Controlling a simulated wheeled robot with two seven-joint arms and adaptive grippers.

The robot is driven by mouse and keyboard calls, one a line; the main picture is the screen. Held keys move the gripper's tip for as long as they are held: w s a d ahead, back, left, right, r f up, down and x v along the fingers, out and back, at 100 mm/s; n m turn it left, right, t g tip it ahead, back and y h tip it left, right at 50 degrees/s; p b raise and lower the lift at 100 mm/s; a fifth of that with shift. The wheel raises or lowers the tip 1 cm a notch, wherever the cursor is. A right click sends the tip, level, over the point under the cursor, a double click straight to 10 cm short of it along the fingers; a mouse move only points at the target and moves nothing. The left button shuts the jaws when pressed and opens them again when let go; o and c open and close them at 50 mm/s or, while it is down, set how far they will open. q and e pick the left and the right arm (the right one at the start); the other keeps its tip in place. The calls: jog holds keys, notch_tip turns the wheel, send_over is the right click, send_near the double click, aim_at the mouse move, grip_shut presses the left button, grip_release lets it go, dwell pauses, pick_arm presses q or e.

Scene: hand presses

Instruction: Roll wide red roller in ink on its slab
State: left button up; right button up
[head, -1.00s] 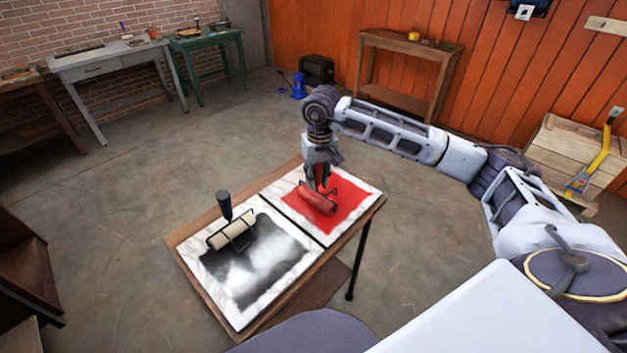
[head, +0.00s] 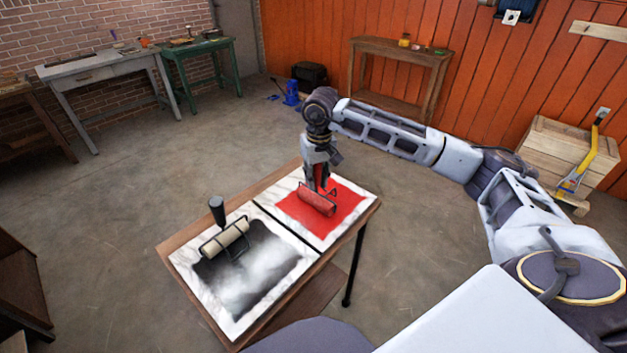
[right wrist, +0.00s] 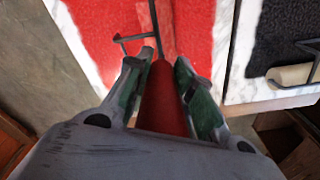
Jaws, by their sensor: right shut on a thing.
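The wide red roller (head: 317,201) is at the red ink patch on the far marble slab (head: 367,204). My right gripper (head: 319,184) is above it, shut on its handle. The red ink (head: 342,207) covers the middle of the slab. Whether the drum touches the ink or is just above it, I cannot tell. My left gripper is not in view.
A second slab (head: 186,260) with black ink lies beside it on the same small wooden table (head: 172,246). A cream roller (head: 224,238) with a black handle rests there. Benches stand along the far walls; the floor around the table is open.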

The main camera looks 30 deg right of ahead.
jog(key=shift+w+d, duration=0.2)
jog(key=shift+d, duration=0.35)
jog(key=shift+w+d, duration=0.2)
jog(key=shift+d, duration=0.3)
jog(key=shift+w+d+b, duration=0.3)
jog(key=shift+d, duration=0.6)
jog(key=shift+w+d+b, duration=0.25)
jog(key=shift+w+d, duration=0.05)
jog(key=shift+d, duration=0.65)
jog(key=shift+w+d, duration=0.35)
jog(key=shift+d, duration=0.5)
jog(key=shift+w+d, duration=0.3)
jog(key=shift+d, duration=0.55)
jog(key=shift+a, duration=0.1)
